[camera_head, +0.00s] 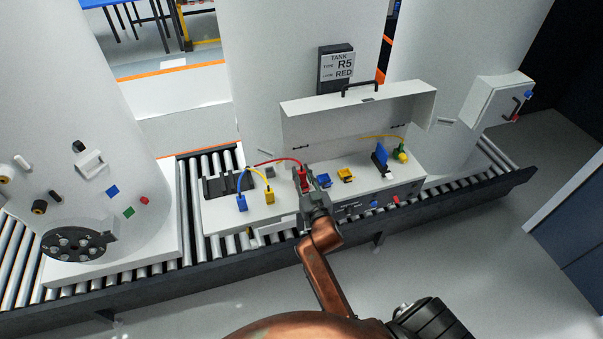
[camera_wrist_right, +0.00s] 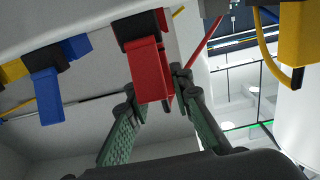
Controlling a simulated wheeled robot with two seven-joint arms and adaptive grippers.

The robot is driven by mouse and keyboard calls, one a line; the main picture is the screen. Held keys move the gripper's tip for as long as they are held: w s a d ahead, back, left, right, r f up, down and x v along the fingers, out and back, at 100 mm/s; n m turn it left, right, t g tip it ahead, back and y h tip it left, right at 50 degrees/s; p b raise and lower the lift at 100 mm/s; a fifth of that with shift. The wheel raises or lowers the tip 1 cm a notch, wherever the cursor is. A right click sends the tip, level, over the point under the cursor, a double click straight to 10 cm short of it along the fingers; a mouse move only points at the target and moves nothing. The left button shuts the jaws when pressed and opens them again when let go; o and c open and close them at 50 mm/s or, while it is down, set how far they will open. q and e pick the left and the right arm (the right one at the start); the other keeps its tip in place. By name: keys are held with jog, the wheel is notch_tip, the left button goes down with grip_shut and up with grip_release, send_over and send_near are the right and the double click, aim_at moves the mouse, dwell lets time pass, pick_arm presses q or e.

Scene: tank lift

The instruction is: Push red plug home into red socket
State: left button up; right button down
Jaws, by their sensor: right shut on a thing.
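The red plug (camera_head: 304,176) with its red cable is at the front middle of the white panel box on the conveyor. My right gripper (camera_head: 311,187) is shut on it. In the right wrist view the red plug (camera_wrist_right: 150,76) sits between the two fingers of my right gripper (camera_wrist_right: 155,88). Its far end meets a black and red part (camera_wrist_right: 140,28), which looks like the red socket. How deep the plug sits I cannot tell. In the head view plug and gripper hide the red socket. My left gripper is not in view.
The blue socket (camera_head: 323,181) and yellow socket (camera_head: 346,175) are just right of the red plug. A blue plug (camera_head: 241,203) and a yellow plug (camera_head: 269,196) stand to the left. The open white lid (camera_head: 350,116) rises behind. A blue lever (camera_head: 381,156) is further right.

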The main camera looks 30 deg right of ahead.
jog(key=shift+f+b, duration=0.4)
jog(key=shift+f, duration=0.25)
jog(key=c, duration=1.6)
grip_release()
jog(key=shift+s, duration=0.1)
jog(key=shift+s+a+f, duration=0.1)
jog(key=shift+s+f, duration=0.05)
jog(key=shift+s, duration=0.2)
jog(key=v, duration=0.6)
jog(key=shift+s, duration=0.3)
